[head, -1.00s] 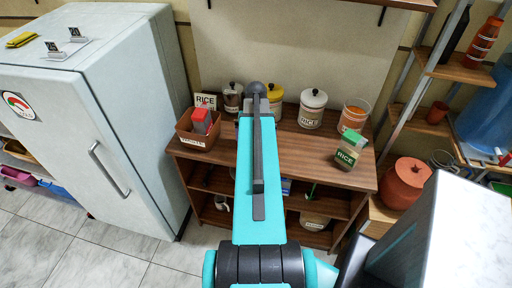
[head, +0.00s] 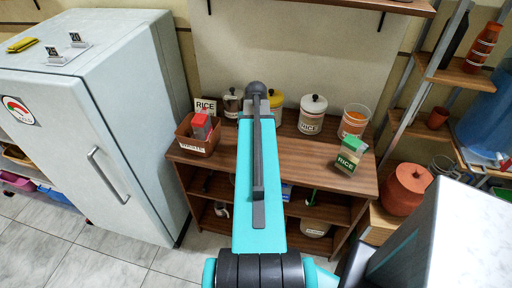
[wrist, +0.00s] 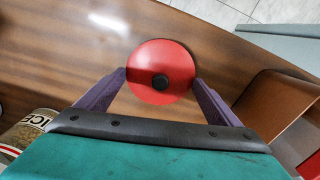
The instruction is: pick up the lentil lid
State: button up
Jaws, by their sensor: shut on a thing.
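The lentil lid (wrist: 172,58), a round red disc with a dark knob in its middle, shows in the wrist view. My gripper (wrist: 161,76) is shut on it, one purple finger against each side of its rim. Brown wood surface shows around the lid. I cannot tell how high the lid is above the wood, or whether anything is under it. In the head view my own arm hides the gripper and the lid.
A fridge (head: 120,110) stands at left. A labelled jar (wrist: 28,130) is near my gripper's left side.

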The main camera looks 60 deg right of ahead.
jog(key=shift+r+b, duration=0.95)
jog(key=shift+r, duration=2.95)
